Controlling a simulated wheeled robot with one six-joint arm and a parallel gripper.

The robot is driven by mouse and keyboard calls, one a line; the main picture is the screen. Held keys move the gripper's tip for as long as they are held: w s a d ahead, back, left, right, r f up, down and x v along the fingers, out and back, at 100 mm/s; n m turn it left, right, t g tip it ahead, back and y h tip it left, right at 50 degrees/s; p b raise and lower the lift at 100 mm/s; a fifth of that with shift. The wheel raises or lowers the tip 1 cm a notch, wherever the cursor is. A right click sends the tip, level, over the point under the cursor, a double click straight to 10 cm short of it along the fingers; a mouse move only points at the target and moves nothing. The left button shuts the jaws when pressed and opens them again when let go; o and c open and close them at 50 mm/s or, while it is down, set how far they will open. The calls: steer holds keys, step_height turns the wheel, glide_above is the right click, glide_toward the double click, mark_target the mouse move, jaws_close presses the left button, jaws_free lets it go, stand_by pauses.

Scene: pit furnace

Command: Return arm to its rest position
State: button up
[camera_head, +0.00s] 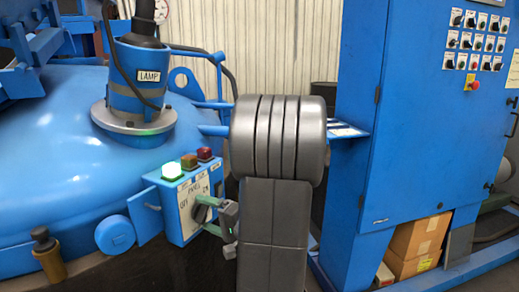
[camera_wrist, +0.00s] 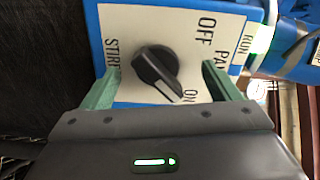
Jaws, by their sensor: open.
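My gripper (camera_head: 212,216) is in front of the small blue control box (camera_head: 187,239) on the furnace. Its green fingers stand open in the wrist view (camera_wrist: 160,72), one on each side of a black rotary knob (camera_wrist: 157,70), with gaps between them and the knob. The knob's white pointer line aims down right, toward the ON label. In the head view my gripper partly hides the knob, and my grey arm (camera_head: 275,225) fills the middle.
The box's green lamp (camera_head: 172,171) is lit; the amber (camera_head: 189,161) and red (camera_head: 205,154) lamps look dark. A blue LAMP fitting (camera_head: 143,98) stands on the furnace lid (camera_head: 60,165). A tall blue cabinet (camera_head: 400,130) stands right, with cardboard boxes (camera_head: 418,238) beneath.

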steer(key=n+p, duration=0.1)
steer(key=n, duration=0.5)
steer(key=shift+s, duration=0.1)
stand_by(0.6)
